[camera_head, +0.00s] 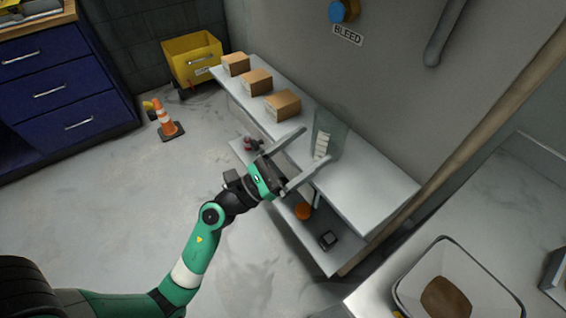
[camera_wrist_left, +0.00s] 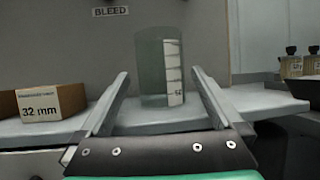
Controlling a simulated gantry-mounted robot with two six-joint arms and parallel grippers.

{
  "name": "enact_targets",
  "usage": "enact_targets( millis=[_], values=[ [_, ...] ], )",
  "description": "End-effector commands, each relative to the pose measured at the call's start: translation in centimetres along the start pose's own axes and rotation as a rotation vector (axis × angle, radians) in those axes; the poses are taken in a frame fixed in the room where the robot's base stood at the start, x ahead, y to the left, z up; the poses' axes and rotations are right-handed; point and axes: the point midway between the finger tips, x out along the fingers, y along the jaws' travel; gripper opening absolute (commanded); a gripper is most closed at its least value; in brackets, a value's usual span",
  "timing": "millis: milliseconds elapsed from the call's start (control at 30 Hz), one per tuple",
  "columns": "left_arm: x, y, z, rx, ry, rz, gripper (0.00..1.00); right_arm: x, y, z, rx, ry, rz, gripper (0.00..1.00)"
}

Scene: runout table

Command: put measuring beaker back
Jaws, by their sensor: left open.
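The measuring beaker (camera_head: 328,136) is a clear, greyish cylinder with a white scale strip. It stands upright on the top shelf of the grey shelf unit (camera_head: 375,182), near the wall. My left gripper (camera_head: 306,154) is open and its fingers point at the beaker. In the left wrist view the beaker (camera_wrist_left: 160,68) shows between the two open fingers (camera_wrist_left: 160,88), a little beyond their tips, with a gap on both sides. My right gripper is in neither view.
Several cardboard boxes (camera_head: 282,105) line the left part of the top shelf; one reads "32 mm" in the wrist view (camera_wrist_left: 45,104). An orange item (camera_head: 302,210) and a dark device (camera_head: 327,240) sit on the lower shelf. The top shelf's right end is clear.

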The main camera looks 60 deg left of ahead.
Motion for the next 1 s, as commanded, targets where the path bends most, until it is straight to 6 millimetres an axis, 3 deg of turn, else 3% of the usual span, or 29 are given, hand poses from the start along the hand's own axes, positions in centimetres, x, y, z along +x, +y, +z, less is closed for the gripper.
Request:
enact_targets(
  millis=[200, 400, 833, 933, 1000],
  values=[
    [-5.6, 0.1, -0.3, -0.001, 0.003, 0.005, 1.0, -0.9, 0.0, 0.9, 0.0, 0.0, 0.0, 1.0],
    [-8.4, 0.1, -0.1, 0.0, 0.002, 0.003, 1.0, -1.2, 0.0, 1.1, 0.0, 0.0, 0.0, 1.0],
    [-8.5, 0.0, 0.2, -0.007, -0.009, 0.0, 1.0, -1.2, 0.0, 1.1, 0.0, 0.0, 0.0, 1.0],
    [-7.1, 0.4, 2.8, -0.096, -0.101, 0.005, 1.0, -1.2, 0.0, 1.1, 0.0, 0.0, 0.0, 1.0],
    [-5.1, 1.0, 7.0, -0.273, -0.25, 0.0, 1.0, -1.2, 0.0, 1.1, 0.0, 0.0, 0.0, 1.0]
  ],
)
